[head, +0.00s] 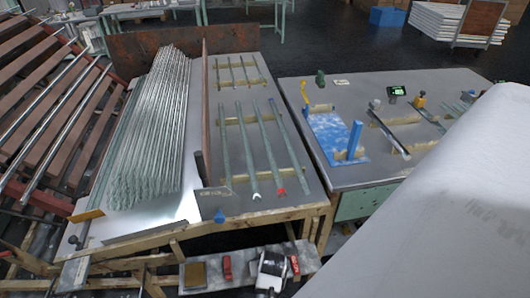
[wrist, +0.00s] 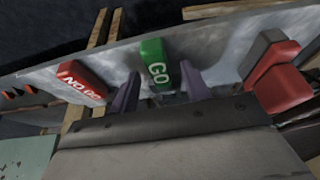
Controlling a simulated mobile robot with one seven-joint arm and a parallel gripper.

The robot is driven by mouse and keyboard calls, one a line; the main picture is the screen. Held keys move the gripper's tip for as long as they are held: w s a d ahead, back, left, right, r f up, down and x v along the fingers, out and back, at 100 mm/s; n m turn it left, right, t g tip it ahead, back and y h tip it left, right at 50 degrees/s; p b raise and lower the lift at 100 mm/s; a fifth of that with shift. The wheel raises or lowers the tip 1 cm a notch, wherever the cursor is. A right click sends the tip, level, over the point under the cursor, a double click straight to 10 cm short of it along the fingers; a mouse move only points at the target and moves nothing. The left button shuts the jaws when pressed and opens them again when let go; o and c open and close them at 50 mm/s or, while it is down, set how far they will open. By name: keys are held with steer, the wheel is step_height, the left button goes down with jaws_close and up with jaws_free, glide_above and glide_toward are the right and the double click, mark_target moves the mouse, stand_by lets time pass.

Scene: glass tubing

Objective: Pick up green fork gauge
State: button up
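The green fork gauge (wrist: 153,52), marked "GO", lies on a grey board in the wrist view. My gripper (wrist: 159,74) has one purple-grey finger on each side of the gauge's near part. The fingers are apart, with a visible gap between each finger and the gauge. The gauge's near end is partly hidden low between the fingers. In the head view my gripper (head: 270,272) is over the low board at the front, and I cannot make out the green gauge there.
A red gauge (wrist: 82,82) marked "NO GO" lies left of the green one. A red and dark block (wrist: 276,72) lies to the right. The low board (head: 315,256) adjoins a table with glass tubes (head: 252,150). A brown block (head: 195,274) is at the board's left.

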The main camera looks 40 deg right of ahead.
jaws_close()
